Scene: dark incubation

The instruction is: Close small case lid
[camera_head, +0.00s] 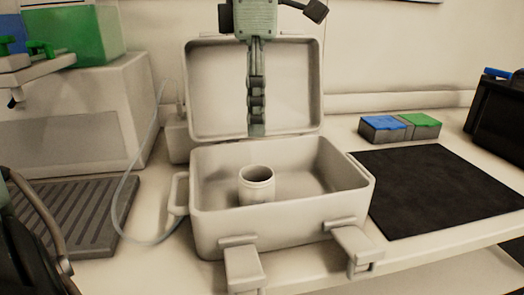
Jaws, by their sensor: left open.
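A small beige case (285,235) stands on the bench in the middle of the view. Its lid (215,90) is raised, upright at the back, with its hollow inner side facing me. A pale open-topped jar (256,185) stands inside the case. Two latches (243,268) hang outward at the front, and a handle is at the left side. My right gripper is not in view.
A ribbed dark tray (80,215) and a thin tube lie left of the case. A black mat (440,190) and blue- and green-lidded boxes (400,127) are at right.

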